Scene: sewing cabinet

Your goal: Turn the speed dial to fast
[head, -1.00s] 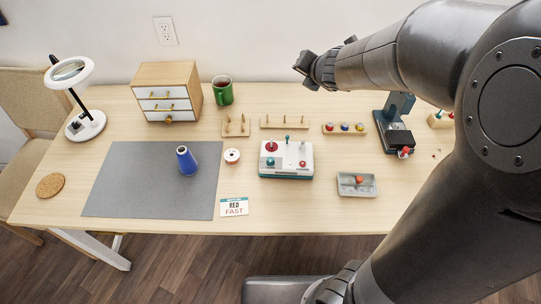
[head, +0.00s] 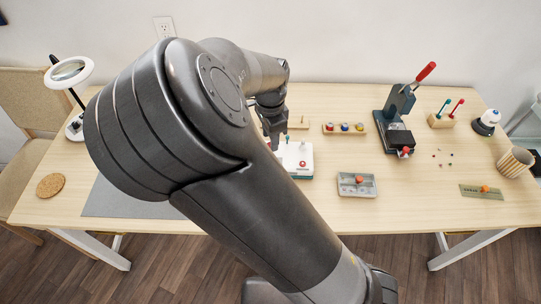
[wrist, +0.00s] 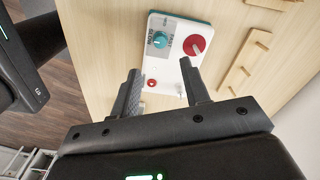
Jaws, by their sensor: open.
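The white control box with a teal base sits on the table; in the head view its right part (head: 306,150) shows behind my arm. In the wrist view the box (wrist: 168,65) carries a teal dial (wrist: 160,40) with small lettering beside it, too small to read surely. A larger round red dial (wrist: 194,44), a small red button (wrist: 152,83) and a small metal lever (wrist: 180,90) are also on it. My gripper (wrist: 160,70) is open and empty, its fingertips over the near part of the box, short of both dials. In the head view my gripper (head: 274,138) is above the box's left part.
Wooden peg racks (wrist: 250,60) stand beside the box. A grey tray (head: 357,185) lies to its right, a rack of coloured spools (head: 345,129) behind, and a press with a red handle (head: 398,115) further right. My arm hides much of the table's left side.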

